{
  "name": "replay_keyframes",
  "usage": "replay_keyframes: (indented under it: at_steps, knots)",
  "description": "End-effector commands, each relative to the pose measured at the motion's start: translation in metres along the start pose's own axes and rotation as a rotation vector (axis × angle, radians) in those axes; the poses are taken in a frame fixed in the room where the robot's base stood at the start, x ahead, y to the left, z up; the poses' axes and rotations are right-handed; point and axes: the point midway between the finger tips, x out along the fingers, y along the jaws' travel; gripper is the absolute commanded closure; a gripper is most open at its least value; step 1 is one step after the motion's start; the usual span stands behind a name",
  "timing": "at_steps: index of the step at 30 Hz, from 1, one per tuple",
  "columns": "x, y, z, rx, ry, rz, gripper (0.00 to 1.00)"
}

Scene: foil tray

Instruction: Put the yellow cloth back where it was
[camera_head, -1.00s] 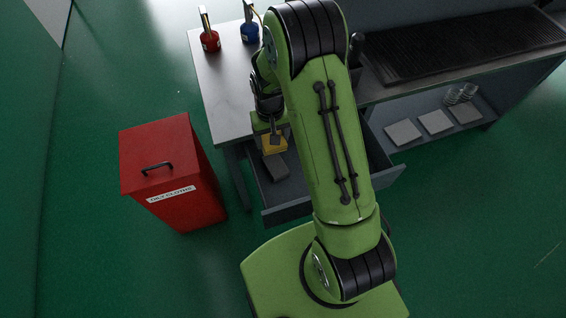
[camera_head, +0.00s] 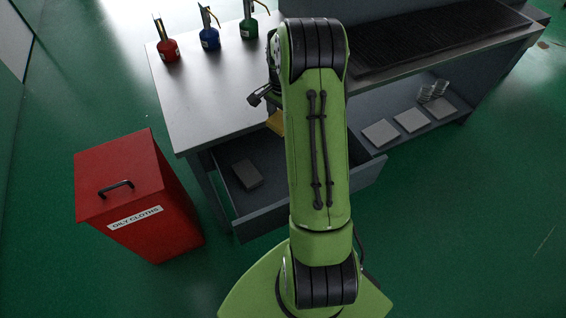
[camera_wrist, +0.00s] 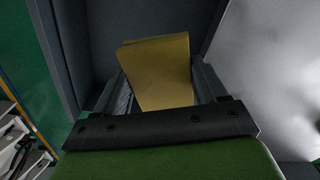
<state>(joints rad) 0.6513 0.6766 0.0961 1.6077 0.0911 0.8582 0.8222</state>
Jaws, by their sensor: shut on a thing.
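The yellow cloth (camera_wrist: 158,72) is a folded, flat-looking pad between the fingers of my gripper (camera_wrist: 163,84) in the wrist view. My gripper is shut on it. In the head view only a corner of the cloth (camera_head: 275,122) shows left of my green arm, by the bench's front edge and the back of the open drawer (camera_head: 262,219). My arm hides the rest of it and most of the gripper. A dark grey folded piece (camera_head: 246,174) lies in the drawer's left part. The drawer's middle is hidden behind my arm.
A red lidded bin labelled "OILY CLOTHS" (camera_head: 135,205) stands left of the drawer. Red (camera_head: 167,50), blue (camera_head: 210,38) and green (camera_head: 249,28) bottles stand on the bench top (camera_head: 190,100). Grey pads (camera_head: 411,121) lie on the lower shelf at right.

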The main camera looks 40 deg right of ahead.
Motion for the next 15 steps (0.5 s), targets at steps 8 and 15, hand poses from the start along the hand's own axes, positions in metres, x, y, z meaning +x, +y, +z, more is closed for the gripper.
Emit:
replay_keyframes:
  at_steps: [8,15]
  knots:
    - [0.065,0.000,0.000,-0.002,-0.001,0.001,0.53]
    - [0.113,0.000,0.001,-0.002,-0.001,0.001,0.53]
